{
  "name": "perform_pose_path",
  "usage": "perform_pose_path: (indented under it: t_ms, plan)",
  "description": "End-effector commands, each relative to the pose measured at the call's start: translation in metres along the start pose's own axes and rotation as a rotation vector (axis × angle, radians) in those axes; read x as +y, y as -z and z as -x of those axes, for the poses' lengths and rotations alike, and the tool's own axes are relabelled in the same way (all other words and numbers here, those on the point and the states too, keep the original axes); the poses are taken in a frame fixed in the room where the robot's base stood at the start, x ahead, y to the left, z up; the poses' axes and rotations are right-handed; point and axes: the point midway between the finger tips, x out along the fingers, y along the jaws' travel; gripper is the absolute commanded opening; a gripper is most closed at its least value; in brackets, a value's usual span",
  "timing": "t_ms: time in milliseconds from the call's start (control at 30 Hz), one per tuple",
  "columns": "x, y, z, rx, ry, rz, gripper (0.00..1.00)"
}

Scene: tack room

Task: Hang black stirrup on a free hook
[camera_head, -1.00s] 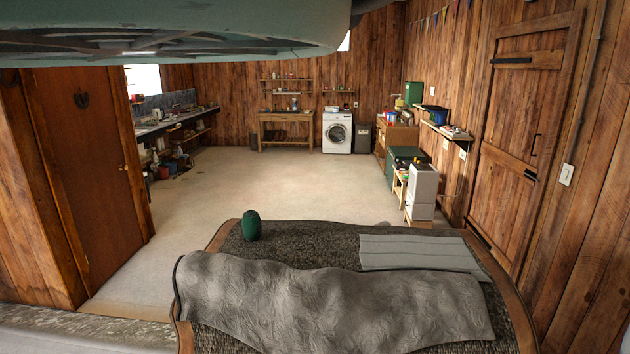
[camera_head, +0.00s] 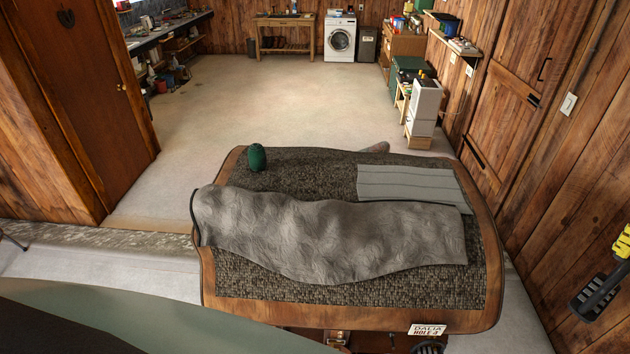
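I cannot make out a black stirrup for certain in the head view. A black ridged object with a yellow part (camera_head: 597,292) shows at the right edge, cut off by the frame; I cannot tell what it is. A dark round piece (camera_head: 430,347) is partly visible at the bottom edge, below a small white sign (camera_head: 427,329). No free hook can be made out.
A wood-edged stand with a dark woven top (camera_head: 330,289) fills the centre, bearing a grey blanket (camera_head: 335,235), a folded pale pad (camera_head: 410,184) and a green rounded object (camera_head: 257,157). A brown door (camera_head: 90,85) is at left. The floor (camera_head: 270,100) beyond is clear.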

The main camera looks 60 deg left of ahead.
Motion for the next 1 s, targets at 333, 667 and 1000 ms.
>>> perform_pose_path:
  t_ms: [333,667,1000]
  plan:
    - [-0.001,0.015,-0.036,-0.003,0.005,-0.010,0.00]
    - [-0.006,0.063,-0.144,0.009,0.026,-0.060,0.00]
    - [-0.009,0.108,-0.255,0.024,0.052,-0.121,0.00]
